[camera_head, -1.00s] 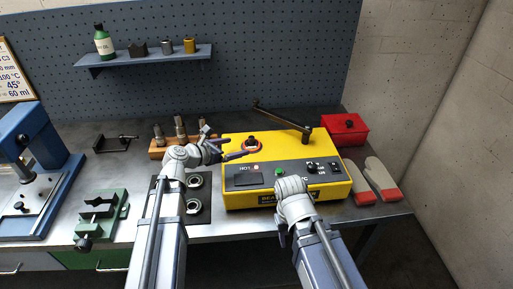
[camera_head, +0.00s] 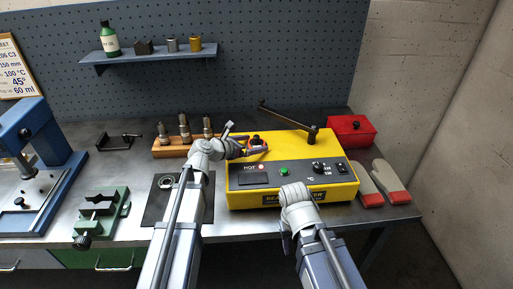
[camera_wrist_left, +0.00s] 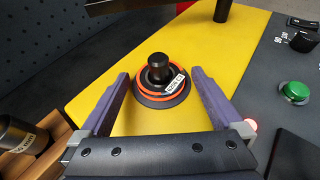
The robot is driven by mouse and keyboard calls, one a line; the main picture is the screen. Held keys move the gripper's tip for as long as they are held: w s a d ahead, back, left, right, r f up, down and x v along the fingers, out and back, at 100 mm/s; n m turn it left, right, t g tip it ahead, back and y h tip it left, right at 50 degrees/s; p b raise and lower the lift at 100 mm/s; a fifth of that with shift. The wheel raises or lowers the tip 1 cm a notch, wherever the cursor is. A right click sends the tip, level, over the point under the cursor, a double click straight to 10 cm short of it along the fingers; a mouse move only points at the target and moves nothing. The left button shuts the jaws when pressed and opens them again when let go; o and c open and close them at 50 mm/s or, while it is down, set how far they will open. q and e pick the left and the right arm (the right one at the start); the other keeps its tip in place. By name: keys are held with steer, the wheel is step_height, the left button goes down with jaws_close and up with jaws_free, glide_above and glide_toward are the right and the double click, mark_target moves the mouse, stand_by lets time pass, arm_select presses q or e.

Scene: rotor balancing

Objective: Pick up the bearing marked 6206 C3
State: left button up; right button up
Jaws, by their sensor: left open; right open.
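A dark bearing with an orange-red ring (camera_wrist_left: 150,97) sits around a black post (camera_wrist_left: 158,68) on top of the yellow heater (camera_head: 300,145). It carries a small white label, too small to read surely; it also shows in the head view (camera_head: 256,140). My left gripper (camera_head: 258,147) is open, with its purple fingers on either side of the bearing in the left wrist view and no grip on it. My right gripper (camera_head: 287,242) is low in front of the heater, its fingers mostly hidden by the arm.
Another bearing (camera_head: 166,181) lies on a dark mat (camera_head: 155,210) beside my left arm. A wooden block with several metal pieces (camera_head: 170,149) stands behind. The heater's swing arm (camera_head: 285,116) is beyond the bearing. A red box (camera_head: 349,128) and gloves (camera_head: 380,183) are right.

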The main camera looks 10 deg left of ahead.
mark_target(253, 145)
arm_select(q)
steer(key=shift+c, duration=0.4)
steer(key=shift+d, duration=0.1)
steer(key=c, duration=1.4)
steer(key=shift+w, duration=0.1)
step_height(253, 145, up, 10)
steer(key=p, duration=1)
